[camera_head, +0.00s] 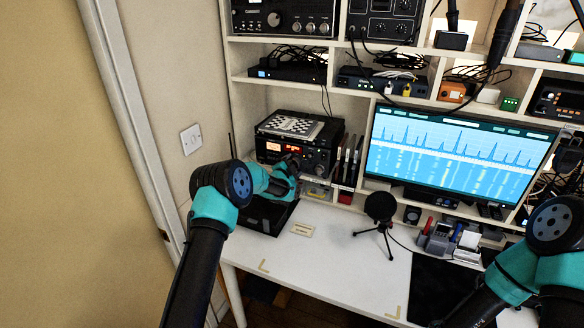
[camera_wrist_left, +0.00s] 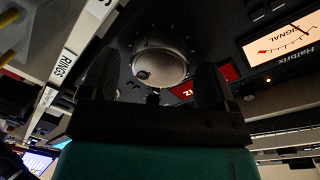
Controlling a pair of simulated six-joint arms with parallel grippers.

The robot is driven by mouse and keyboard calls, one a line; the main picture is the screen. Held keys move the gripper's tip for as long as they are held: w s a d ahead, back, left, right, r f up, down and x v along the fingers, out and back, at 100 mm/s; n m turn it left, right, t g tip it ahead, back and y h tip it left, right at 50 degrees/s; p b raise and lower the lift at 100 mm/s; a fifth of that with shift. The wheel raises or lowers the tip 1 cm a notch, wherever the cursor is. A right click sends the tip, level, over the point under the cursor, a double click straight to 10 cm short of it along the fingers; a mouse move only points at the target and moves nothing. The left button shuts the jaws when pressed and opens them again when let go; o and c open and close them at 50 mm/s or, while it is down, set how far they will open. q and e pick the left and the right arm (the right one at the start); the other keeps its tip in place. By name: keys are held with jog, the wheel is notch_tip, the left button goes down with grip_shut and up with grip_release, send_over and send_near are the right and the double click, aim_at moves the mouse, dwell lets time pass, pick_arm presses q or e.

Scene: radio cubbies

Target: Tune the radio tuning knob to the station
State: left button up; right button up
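The black radio (camera_head: 268,149) with a lit red display sits in the left cubby, a chequered item on top. Its large round silver tuning knob (camera_wrist_left: 160,62) shows in the left wrist view, with a dimple near its lower left. My left gripper (camera_head: 293,168) is at the radio's front in the head view. In the left wrist view its two fingers (camera_wrist_left: 156,80) are open, one on each side of the knob; I cannot tell whether they touch it. The red display (camera_wrist_left: 190,92) is partly hidden by a finger. My right gripper is out of view.
A lit signal meter (camera_wrist_left: 283,47) is on the radio's face. Right of the radio are upright books (camera_head: 347,160) and a large monitor (camera_head: 455,150). A microphone on a tripod (camera_head: 380,207) stands on the white desk (camera_head: 320,265), whose front left is mostly clear.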

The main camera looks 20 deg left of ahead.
pick_arm(q)
jog(key=shift+s, duration=0.1)
jog(key=v, duration=1.7)
jog(key=shift+s+f, duration=0.1)
jog(key=shift+s, duration=0.05)
dwell(2.1)
jog(key=n, duration=0.4)
jog(key=f+n, duration=0.1)
jog(key=n, duration=0.8)
jog(key=shift+a+f+t+h, duration=0.3)
jog(key=shift+f+t, duration=0.1)
jog(key=shift+w, duration=0.2)
